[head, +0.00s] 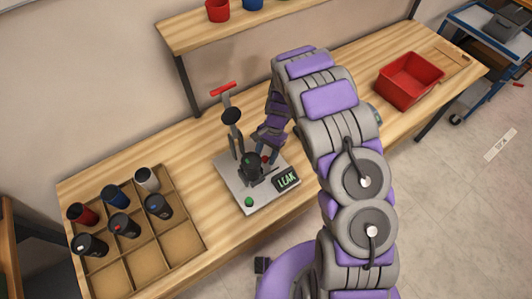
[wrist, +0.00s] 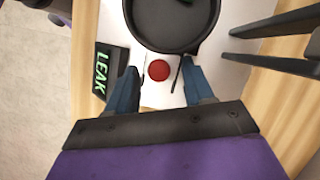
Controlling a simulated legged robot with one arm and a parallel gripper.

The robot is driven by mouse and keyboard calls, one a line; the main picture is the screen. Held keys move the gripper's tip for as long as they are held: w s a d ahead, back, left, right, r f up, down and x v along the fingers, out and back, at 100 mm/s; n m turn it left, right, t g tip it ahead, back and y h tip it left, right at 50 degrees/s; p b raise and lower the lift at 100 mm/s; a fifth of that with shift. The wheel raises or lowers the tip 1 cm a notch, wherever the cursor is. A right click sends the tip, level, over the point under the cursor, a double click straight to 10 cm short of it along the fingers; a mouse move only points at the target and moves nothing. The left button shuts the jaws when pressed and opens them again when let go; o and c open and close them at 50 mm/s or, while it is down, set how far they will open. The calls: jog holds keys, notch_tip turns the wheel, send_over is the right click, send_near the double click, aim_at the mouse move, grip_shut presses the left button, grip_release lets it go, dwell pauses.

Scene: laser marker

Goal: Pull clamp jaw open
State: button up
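The fixture has a light grey plate (head: 228,186) with a dark round clamp or holder (head: 251,166), also large at the top of the wrist view (wrist: 172,22). A red round knob (wrist: 159,70) sits just below the holder in the wrist view. My gripper (head: 266,155) reaches down at the fixture's right side. In the wrist view my gripper (wrist: 160,75) has its two blue fingers apart, one on each side of the red knob, with small gaps visible. Whether the fingertips are level with the knob is unclear. How the knob joins the jaw is hidden.
A display reading LEAK (head: 286,179) and a green button (head: 249,202) are on the plate. A lever press with a red handle (head: 223,89) rises behind the holder. A divided wooden tray (head: 150,262) with several cups stands left; a red bin (head: 410,80) stands right.

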grip_shut()
dwell(0.5)
jog(key=shift+w+d+r+p, duration=0.1)
jog(key=shift+w+d+p, duration=0.25)
jog(key=shift+w+d, duration=0.25)
jog(key=shift+o, duration=0.3)
grip_release()
jog(key=shift+s+d, duration=0.1)
jog(key=shift+d, duration=0.05)
jog(key=p+v, duration=0.1)
jog(key=v, duration=1.6)
jog(key=shift+p, duration=0.3)
